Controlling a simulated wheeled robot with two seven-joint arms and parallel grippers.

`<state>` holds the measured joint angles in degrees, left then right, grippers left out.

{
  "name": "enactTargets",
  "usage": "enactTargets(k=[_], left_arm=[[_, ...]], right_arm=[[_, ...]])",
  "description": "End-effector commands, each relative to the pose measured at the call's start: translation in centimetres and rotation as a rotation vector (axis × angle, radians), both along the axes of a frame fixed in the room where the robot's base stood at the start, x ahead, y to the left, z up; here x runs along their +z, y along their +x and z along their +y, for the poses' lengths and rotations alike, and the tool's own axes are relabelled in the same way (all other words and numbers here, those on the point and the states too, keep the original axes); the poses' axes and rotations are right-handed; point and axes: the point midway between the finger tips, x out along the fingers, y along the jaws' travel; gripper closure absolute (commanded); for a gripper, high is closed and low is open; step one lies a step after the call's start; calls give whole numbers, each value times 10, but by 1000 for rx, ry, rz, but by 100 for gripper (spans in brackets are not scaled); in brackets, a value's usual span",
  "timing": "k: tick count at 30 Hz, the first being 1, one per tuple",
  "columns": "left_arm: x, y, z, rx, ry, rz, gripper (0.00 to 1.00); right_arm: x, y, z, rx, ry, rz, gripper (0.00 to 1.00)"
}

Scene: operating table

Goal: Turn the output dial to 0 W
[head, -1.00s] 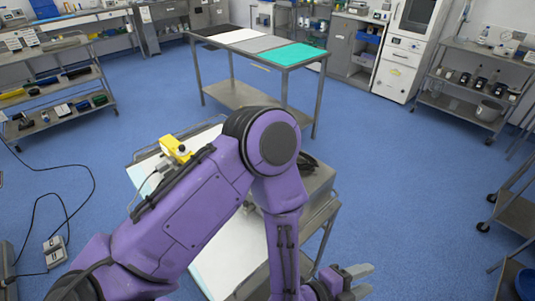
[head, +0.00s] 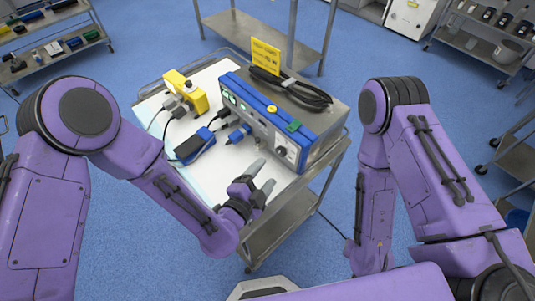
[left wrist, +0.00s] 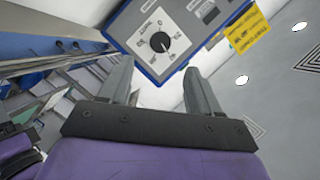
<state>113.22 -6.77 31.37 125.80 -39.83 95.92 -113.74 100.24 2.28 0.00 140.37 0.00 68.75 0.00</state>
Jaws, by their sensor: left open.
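My right gripper is out of view.
The unit stands on a metal cart (head: 285,222) with a white sheet. Left of it are a yellow box (head: 186,92), a blue-and-black device (head: 194,146) and cables. A black coiled cable (head: 292,88) and yellow sign (head: 265,57) are on top. Blue floor surrounds the cart.

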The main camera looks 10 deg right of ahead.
Motion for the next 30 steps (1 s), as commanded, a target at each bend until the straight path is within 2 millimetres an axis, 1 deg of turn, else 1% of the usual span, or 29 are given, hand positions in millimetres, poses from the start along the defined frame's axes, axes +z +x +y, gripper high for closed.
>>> enactTargets(k=[1,3,6,10,15,22,23,24,26,27,28,30], left_arm=[[1,9,-6,4,-3,0,37],[-2,21,-16,4,-3,1,37],[-8,39,-28,7,-2,1,37],[-14,57,-42,7,-2,1,37],[-18,68,-50,6,-1,1,37],[-19,69,-51,5,0,0,37],[-19,69,-51,5,0,0,44],[-19,69,-51,5,0,0,57],[-19,69,-51,5,0,0,76],[-19,69,-51,5,0,0,89],[-19,69,-51,5,0,0,93],[-19,69,-51,5,0,0,93]], right_arm=[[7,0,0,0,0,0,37],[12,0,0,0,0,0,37],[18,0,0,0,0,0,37],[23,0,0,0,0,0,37],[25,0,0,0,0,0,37],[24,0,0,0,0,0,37],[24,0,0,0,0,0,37],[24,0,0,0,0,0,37],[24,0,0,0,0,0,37],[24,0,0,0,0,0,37],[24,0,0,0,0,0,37],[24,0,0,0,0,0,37]])
